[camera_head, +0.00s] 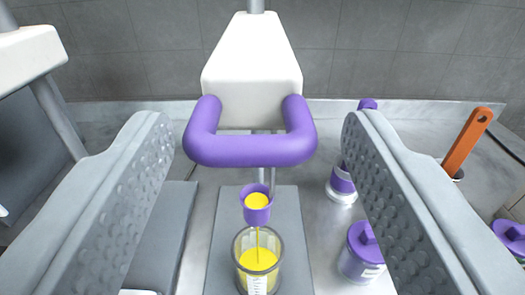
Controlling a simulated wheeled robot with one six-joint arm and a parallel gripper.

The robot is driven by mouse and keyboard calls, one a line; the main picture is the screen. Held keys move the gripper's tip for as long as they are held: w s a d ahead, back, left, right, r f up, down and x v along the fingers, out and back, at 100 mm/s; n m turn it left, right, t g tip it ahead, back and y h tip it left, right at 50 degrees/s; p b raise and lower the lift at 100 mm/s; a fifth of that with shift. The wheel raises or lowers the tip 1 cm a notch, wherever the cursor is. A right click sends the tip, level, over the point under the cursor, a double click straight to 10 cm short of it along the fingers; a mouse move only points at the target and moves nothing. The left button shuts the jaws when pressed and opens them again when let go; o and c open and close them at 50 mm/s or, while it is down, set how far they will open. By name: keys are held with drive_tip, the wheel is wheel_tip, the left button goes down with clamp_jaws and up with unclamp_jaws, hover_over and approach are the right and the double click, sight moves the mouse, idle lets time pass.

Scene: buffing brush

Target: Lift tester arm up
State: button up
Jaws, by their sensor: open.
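The tester arm is a white block (252,70) on a metal post with a purple U-shaped handle (250,150) at its front. It shows in the upper middle of the head view. My gripper (258,135) is open, one grey dimpled finger on each side of the handle. A gap shows between each finger and the handle, and nothing is held. Below the handle, a small purple cup (256,205) holds yellow liquid, which runs in a thin stream into a clear beaker (257,262) of yellow liquid. The beaker stands on the grey base plate (222,243).
At right stand a purple-banded bottle (342,183), a purple-lidded jar (362,256) and an orange-handled tool (465,140). Another white machine (30,55) stands at far left. A tiled wall (160,55) is behind the counter. A grey slab lies left of the base plate.

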drive_tip(key=s, duration=1.3)
drive_tip(key=shift+s, duration=0.3)
drive_tip(key=s+f, duration=0.2)
drive_tip(key=s, duration=1)
drive_tip(key=s+f, duration=0.3)
drive_tip(key=s, duration=0.9)
drive_tip(key=s+a+f, duration=0.1)
drive_tip(key=s+f, duration=0.1)
drive_tip(key=s, duration=1)
drive_tip(key=shift+f+g, duration=0.3)
drive_tip(key=shift+f, duration=0.05)
